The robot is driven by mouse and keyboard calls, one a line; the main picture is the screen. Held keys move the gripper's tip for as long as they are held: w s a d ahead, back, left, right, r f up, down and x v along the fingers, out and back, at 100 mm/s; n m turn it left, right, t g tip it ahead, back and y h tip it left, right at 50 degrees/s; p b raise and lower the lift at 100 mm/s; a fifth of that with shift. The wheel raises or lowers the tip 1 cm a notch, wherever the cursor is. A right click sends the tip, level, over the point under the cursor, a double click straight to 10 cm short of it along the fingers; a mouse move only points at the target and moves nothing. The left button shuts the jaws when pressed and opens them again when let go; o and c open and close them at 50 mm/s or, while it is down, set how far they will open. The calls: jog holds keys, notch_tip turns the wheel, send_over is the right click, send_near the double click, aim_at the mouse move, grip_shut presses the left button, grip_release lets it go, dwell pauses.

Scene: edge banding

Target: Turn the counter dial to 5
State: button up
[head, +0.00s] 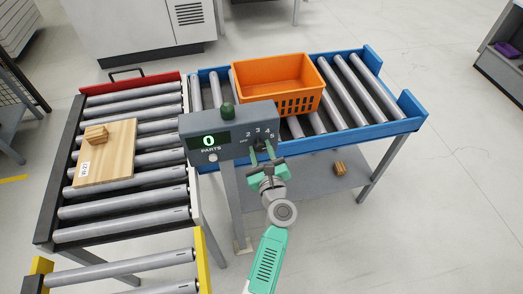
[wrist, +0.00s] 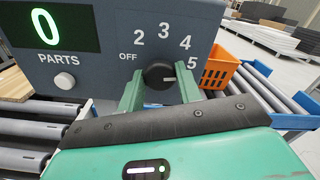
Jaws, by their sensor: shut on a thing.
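The counter box (head: 233,128) is grey and its green display (head: 209,140) reads 0 above the word PARTS. Its black dial (wrist: 158,74) sits at the right of the panel, with OFF, 2, 3, 4 and 5 printed around it. A small pale mark on the dial lies on its right side, roughly toward the 5 (wrist: 193,63); its exact aim is hard to tell. My gripper (wrist: 160,88) is shut on the dial, one green finger on each side. In the head view my gripper (head: 262,153) partly covers the dial.
A white button (wrist: 65,82) is below the display, and a dark green dome (head: 228,111) tops the box. An orange crate (head: 275,76) stands behind on the blue roller conveyor (head: 366,88). Wooden boards (head: 106,158) lie on the left rollers. A small wooden block (head: 340,168) is on the shelf below.

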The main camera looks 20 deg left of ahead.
jog(key=o, duration=1)
jog(key=v, duration=0.7)
jog(key=shift+s+d+p, duration=0.2)
jog(key=shift+s+p, duration=0.15)
jog(key=shift+p, duration=0.05)
jog(key=s+d+r+n+t+h+p, duration=0.1)
jog(key=d+r+n+t+p, duration=0.15)
jog(key=r+n, duration=1.1)
jog(key=s+d+r+n+t+h+p, duration=0.15)
jog(key=r+n+p, duration=0.25)
jog(key=r, duration=1.9)
jog(key=s+d+r+n+t+h+p, duration=0.1)
jog(key=s+d+r+n+t+h, duration=0.1)
jog(key=s+r, duration=0.3)
jog(key=s+d+r+n+t+h+p, duration=0.1)
jog(key=s+d+r, duration=0.4)
jog(key=r, duration=0.6)
jog(key=s+d+r+n+t+h+p, duration=0.1)
jog(key=s+d+r+n+t+h, duration=0.2)
jog(key=r, duration=0.5)
jog(key=shift+s+d+r+n+h, duration=0.15)
jog(key=shift+s+r+n+h, duration=0.05)
jog(key=shift+s+n+h, duration=0.25)
jog(key=shift+s+d+r+n+h, duration=0.15)
jog(key=shift+s+n+h, duration=0.15)
jog(key=shift+s+h, duration=0.15)
